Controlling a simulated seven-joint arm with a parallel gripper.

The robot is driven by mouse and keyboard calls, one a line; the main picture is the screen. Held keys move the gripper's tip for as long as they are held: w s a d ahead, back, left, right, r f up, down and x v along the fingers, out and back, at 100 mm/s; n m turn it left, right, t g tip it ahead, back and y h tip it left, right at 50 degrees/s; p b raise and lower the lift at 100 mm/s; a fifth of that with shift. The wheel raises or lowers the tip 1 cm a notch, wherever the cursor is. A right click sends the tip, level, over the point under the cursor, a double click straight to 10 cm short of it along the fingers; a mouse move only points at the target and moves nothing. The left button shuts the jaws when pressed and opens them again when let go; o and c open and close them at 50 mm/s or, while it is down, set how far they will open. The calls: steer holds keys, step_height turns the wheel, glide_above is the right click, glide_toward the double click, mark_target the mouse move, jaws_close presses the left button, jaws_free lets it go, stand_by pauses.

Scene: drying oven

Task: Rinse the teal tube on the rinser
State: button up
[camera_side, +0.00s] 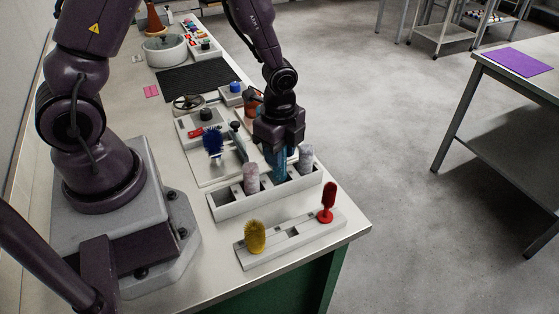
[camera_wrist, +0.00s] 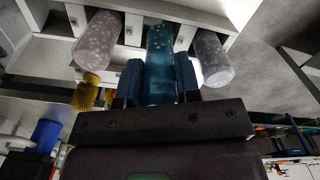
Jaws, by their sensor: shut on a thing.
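The teal tube (camera_side: 281,166) is upright between the fingers of my gripper (camera_side: 279,146), which is shut on it. It also shows between the two blue-grey fingers in the wrist view (camera_wrist: 160,52). Its lower end is at a middle slot of the white rack (camera_side: 262,199); I cannot tell whether it is seated or just lifted. A pinkish speckled tube (camera_side: 251,178) and a grey speckled tube (camera_side: 306,158) stand in the rack on either side. I cannot clearly single out the rinser; a low white station with a red lever (camera_side: 196,132) lies behind the rack.
A yellow brush (camera_side: 255,237) and a red brush (camera_side: 327,202) stand on a white holder in front of the rack. A black mat (camera_side: 198,80) lies farther back. The table's right edge is close to the rack.

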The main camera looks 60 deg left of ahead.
steer(key=r, duration=0.6)
steer(key=shift+w+a, duration=0.1)
steer(key=shift+a, duration=0.2)
steer(key=s+a+f+n, duration=0.15)
steer(key=a+n, duration=0.75)
steer(key=a, duration=1.9)
steer(key=shift+s+a+f+n, duration=0.5)
steer(key=shift+s+a, duration=1.05)
steer(key=shift+a, duration=0.45)
steer(key=shift+s+a+f+n, duration=0.55)
steer(key=shift+s+a, duration=1)
steer(key=shift+a, duration=0.4)
steer(key=shift+s+a+f+n, duration=0.5)
steer(key=shift+s+a, duration=1.05)
steer(key=shift+a, duration=0.45)
